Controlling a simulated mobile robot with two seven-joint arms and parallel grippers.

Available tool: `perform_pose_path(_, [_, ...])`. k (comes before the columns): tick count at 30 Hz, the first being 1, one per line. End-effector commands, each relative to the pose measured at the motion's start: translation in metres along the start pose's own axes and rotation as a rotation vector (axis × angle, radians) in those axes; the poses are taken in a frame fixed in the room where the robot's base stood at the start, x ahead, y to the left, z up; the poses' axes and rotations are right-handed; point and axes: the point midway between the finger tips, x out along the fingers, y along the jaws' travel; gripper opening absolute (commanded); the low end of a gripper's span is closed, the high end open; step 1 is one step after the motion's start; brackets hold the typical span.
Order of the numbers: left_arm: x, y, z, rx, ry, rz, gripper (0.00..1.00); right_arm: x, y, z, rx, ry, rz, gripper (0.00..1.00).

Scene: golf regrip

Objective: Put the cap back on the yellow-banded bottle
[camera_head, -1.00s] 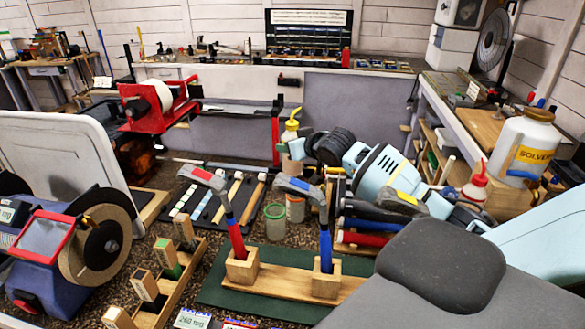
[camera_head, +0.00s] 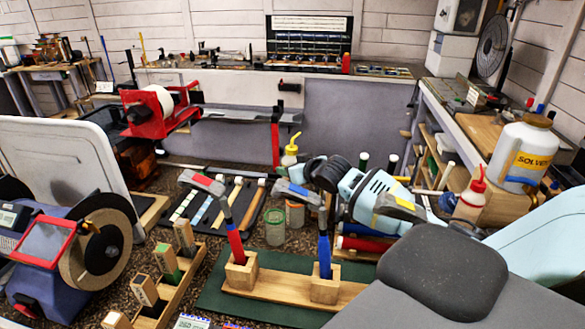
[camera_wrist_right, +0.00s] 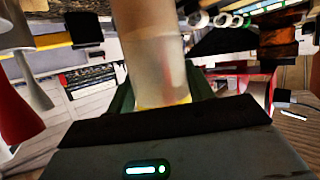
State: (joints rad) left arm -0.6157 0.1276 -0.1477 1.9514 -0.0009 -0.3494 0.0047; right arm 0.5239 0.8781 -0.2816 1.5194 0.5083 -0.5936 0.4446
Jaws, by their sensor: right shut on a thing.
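The yellow-banded bottle (camera_head: 290,158) is pale, with a bent yellow spout on top, and looks upright above the workbench in the head view. My right gripper (camera_head: 299,168) is shut on it from the right. In the right wrist view the held bottle (camera_wrist_right: 152,50) is a translucent cylinder between dark green finger pads, with a yellow strip at its edge nearest the palm. Its far end runs out of the frame. I cannot make out a separate cap. My left gripper is not in view.
Two hammers stand in a wooden holder (camera_head: 295,287) in front. A greenish glass jar (camera_head: 275,225) stands below the held bottle. A red-tipped bottle (camera_head: 470,195) and a solvent jug (camera_head: 522,155) are at right. A grinder (camera_head: 75,255) stands at left. The bench is crowded.

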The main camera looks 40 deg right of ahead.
Motion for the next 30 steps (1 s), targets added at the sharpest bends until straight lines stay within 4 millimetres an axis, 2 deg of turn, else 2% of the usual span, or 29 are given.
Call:
perform_pose_path(7, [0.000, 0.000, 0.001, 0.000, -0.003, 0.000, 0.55, 0.001, 0.000, 0.002, 0.000, 0.000, -0.001, 0.00])
perform_pose_path(8, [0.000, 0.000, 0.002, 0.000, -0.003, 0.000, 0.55, 0.001, 0.000, 0.003, 0.000, -0.001, -0.001, 0.54])
perform_pose_path(12, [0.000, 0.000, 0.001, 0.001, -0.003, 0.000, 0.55, 0.001, 0.000, 0.003, 0.000, -0.001, 0.000, 0.72])
perform_pose_path(13, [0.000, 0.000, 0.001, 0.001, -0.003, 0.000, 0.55, 0.001, 0.000, 0.003, 0.000, -0.001, 0.000, 0.74])
perform_pose_path(23, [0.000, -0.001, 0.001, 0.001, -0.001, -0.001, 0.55, 0.000, 0.000, -0.001, 0.000, 0.001, 0.000, 0.74])
perform_pose_path(30, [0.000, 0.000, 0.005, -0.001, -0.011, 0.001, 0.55, -0.021, 0.001, 0.002, -0.002, -0.004, 0.000, 0.74])
